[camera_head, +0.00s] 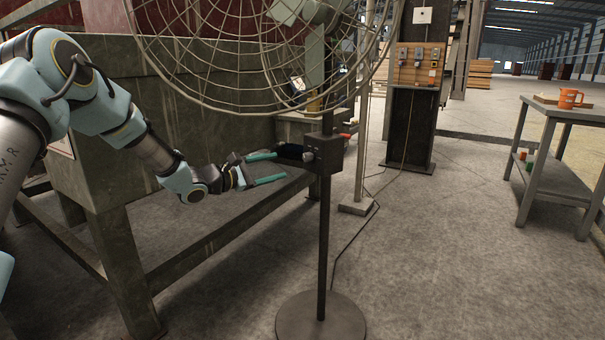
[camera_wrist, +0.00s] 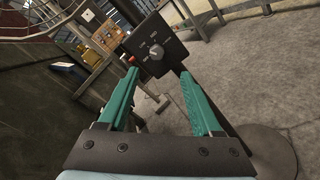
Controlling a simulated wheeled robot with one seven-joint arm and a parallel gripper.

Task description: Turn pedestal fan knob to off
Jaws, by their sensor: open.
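The pedestal fan has a wire cage (camera_head: 250,50), a dark pole (camera_head: 323,240) and a round base (camera_head: 320,318). Its dark control box (camera_head: 328,156) sits on the pole below the cage and also shows in the wrist view (camera_wrist: 172,62). The knob also shows in the head view (camera_head: 308,156). My gripper (camera_head: 273,168) has green fingers, open and empty, pointing at the box. In the wrist view the knob lies ahead, between and beyond the fingertips (camera_wrist: 160,72), apart from them.
A large grey-green machine frame (camera_head: 180,150) stands behind my arm. A red part (camera_head: 346,136) projects from the box's side. A cable runs across the floor. Open concrete floor (camera_head: 440,250) lies between.

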